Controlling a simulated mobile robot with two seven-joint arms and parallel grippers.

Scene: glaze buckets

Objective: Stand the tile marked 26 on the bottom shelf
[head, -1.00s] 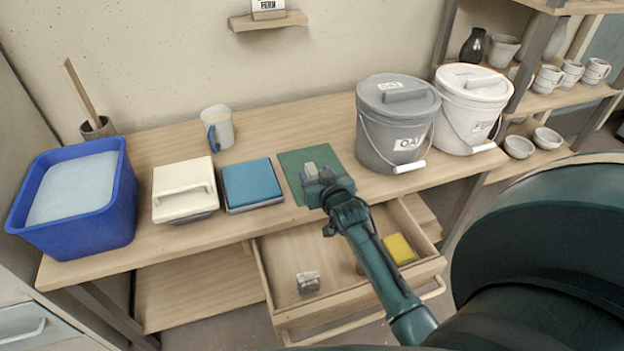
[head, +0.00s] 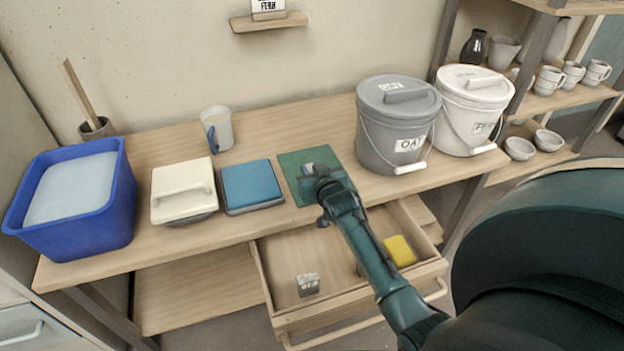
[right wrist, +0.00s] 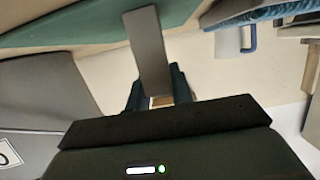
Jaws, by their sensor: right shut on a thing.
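My right gripper (head: 318,172) is over the green mat (head: 293,178) on the table, shut on a small grey tile (head: 308,169). In the right wrist view the held grey piece (right wrist: 148,45) shows as a narrow slab between the fingers, with the green mat beyond it. No number on it can be read. I cannot tell whether it touches the mat. A small grey block with a marked face (head: 308,283) stands in the open drawer; its mark is too small to read. The rack's lowest visible shelf (head: 550,162) is at the right. My left gripper is not in view.
Two lidded buckets, grey (head: 395,125) and white (head: 470,110), stand right of the mat. A blue pad (head: 250,183), a cream-lidded box (head: 182,188), a mug (head: 217,128) and a blue tub (head: 75,200) are to the left. The open drawer (head: 280,320) juts out, holding a yellow sponge (head: 400,250).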

